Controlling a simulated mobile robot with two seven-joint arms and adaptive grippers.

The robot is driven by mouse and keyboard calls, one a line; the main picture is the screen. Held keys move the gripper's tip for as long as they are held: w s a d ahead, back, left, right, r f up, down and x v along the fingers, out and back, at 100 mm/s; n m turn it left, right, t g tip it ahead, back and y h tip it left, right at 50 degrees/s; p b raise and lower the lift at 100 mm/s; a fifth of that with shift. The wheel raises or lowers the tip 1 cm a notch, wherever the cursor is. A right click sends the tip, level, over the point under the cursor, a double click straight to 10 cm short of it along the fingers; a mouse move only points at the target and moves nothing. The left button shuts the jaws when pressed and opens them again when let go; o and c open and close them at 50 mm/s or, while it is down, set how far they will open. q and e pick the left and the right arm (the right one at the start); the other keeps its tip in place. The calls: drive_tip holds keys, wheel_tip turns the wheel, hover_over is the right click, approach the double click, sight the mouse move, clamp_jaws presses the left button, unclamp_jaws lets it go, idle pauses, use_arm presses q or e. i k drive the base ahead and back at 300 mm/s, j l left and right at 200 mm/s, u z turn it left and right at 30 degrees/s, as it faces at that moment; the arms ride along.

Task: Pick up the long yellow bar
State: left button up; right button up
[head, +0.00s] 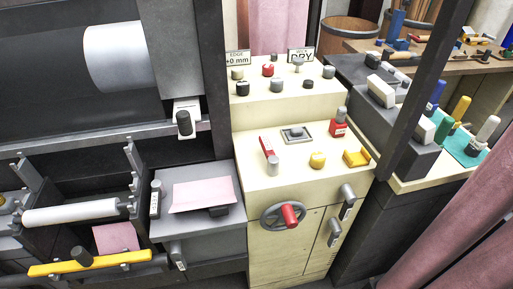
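The long yellow bar (115,260) lies nearly level at the lower left of the head view, low on the front of the dark machine. A dark knob (82,257) stands against its middle and covers a small part of it. The bar's right end meets a grey part. Neither of my grippers shows in this view, and nothing of mine touches the bar.
A white roller (70,213) sits just behind the bar between grey toothed brackets. A grey shelf with a pink sheet (203,194) is to the right. A cream control cabinet (270,235) with a red-handled wheel (289,216) stands beyond it.

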sight(83, 261)
drive_tip(key=u, duration=0.4)
drive_tip(key=k+u, duration=0.1)
drive_tip(key=u, duration=0.25)
drive_tip(key=j+u, duration=0.1)
drive_tip(key=u, duration=0.3)
drive_tip(key=k+u, duration=0.1)
drive_tip(key=u, duration=0.25)
drive_tip(key=j+z, duration=0.3)
